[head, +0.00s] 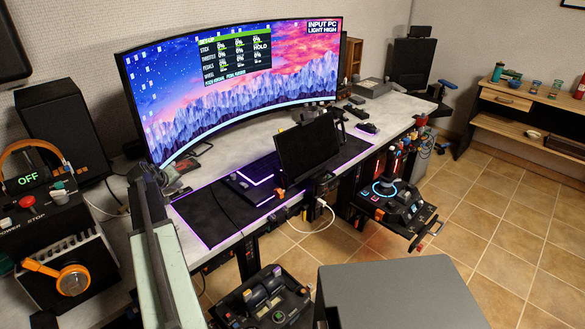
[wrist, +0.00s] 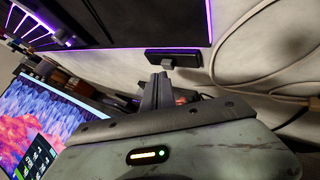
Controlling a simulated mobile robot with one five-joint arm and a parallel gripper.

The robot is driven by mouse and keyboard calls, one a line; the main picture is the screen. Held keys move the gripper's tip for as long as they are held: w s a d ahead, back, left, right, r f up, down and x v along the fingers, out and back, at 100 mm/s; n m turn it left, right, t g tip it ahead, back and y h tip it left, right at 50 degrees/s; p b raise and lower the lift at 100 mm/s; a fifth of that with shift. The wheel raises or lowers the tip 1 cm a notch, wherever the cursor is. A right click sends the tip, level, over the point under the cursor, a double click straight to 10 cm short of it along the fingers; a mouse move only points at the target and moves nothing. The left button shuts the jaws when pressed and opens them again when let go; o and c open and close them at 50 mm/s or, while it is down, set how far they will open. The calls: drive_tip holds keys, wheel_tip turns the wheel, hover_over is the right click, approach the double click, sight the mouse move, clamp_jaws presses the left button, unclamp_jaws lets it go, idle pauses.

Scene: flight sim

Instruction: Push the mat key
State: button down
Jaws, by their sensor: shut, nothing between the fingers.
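The dark desk mat (head: 208,220) with glowing purple edges lies on the desk below the monitor. It also shows at the top of the wrist view (wrist: 120,12). Just outside its purple edge in the wrist view is a small flat black box with a grey block on its near side, which looks like the mat key (wrist: 180,55). My gripper (wrist: 158,80) is shut and empty, its tips just short of the grey block in the picture. I cannot tell whether they touch. In the head view my pale arm rises at the left and the key cannot be made out.
A wide curved monitor (head: 230,85) stands behind the mat. A small dark screen (head: 308,146) stands over the mat's right part. A pale cable (wrist: 226,65) loops on the desk beside the box. A control box with a red button (head: 27,202) is at the left.

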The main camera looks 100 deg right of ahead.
sight(179, 191)
drive_tip(key=shift+r+p, duration=0.3)
drive_tip(key=shift+r, duration=0.3)
wheel_tip(179, 191, up, 6)
drive_tip(key=p, duration=0.6)
